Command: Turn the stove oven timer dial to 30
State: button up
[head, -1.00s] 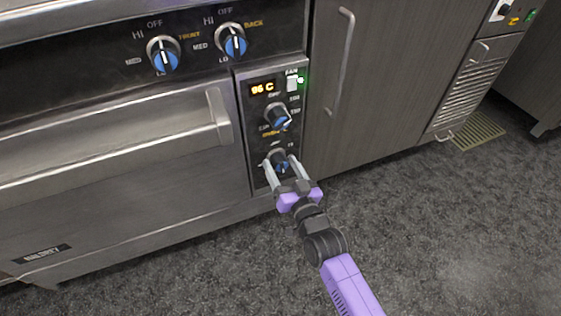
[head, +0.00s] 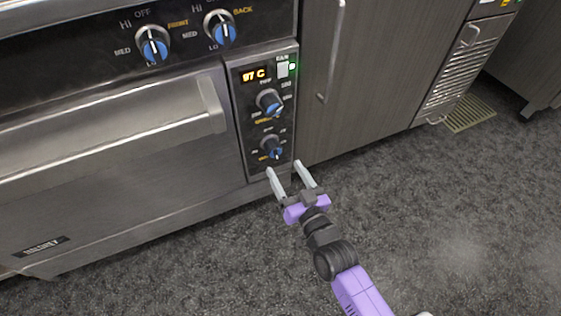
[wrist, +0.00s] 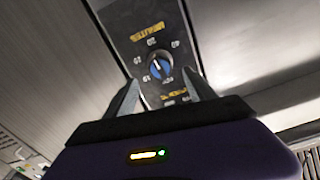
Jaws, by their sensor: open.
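The lower dial on the oven's control panel (head: 270,148) has a dark body and a blue face; I take it as the timer dial. In the wrist view this dial (wrist: 159,67) shows a white pointer mark, tilted up and slightly left in that picture. My gripper (head: 285,169) is open and empty. Its two fingers are just in front of and below the dial, apart from it. In the wrist view the dial shows between the fingers.
Above the timer dial are another dial (head: 269,102), a lit display (head: 254,75) reading 97 C and a fan switch (head: 283,69). The oven door handle (head: 110,140) sticks out at left. A grey cabinet (head: 375,80) stands at right. The floor in front is clear.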

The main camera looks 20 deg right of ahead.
aim_at(276, 155)
jog(key=shift+w+b, duration=0.9)
jog(key=shift+w, duration=2.9)
